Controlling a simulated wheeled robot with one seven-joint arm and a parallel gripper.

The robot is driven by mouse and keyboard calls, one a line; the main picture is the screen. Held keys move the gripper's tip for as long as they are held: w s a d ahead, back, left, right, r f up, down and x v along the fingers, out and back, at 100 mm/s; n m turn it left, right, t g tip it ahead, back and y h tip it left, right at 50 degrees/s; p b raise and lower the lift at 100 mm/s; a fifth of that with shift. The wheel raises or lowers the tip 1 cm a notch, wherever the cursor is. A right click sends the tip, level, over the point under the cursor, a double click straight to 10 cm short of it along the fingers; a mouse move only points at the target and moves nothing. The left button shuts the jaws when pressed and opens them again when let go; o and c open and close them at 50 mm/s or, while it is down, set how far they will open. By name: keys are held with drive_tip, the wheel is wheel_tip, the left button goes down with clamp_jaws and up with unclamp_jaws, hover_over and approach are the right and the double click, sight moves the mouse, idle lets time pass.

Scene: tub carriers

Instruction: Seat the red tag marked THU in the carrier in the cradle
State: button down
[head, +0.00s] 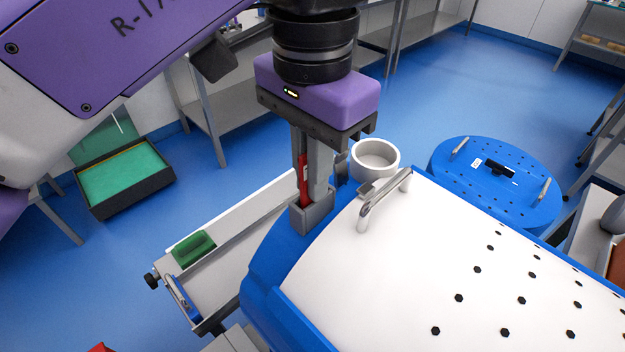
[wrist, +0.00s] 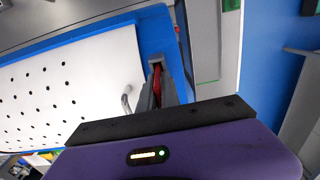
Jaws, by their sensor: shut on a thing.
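My gripper (head: 309,198) points down and is shut on a slim red tag (head: 303,178). The tag also shows between the fingers in the wrist view (wrist: 157,82). No THU marking can be read on it.
A white round cup (head: 375,158) stands just right of my gripper, close to the handle (head: 383,198). A grey tray (head: 232,262) with a green block (head: 194,249) lies left. A blue oval lid (head: 500,178) is at right. A dark, green-lined box (head: 125,182) is far left.

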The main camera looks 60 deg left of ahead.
drive_tip(key=c, duration=1.6)
unclamp_jaws()
drive_tip(key=shift+r, duration=0.15)
wheel_tip(320, 180, up, 12)
drive_tip(key=shift+f, duration=0.1)
drive_tip(key=shift+p, duration=0.3)
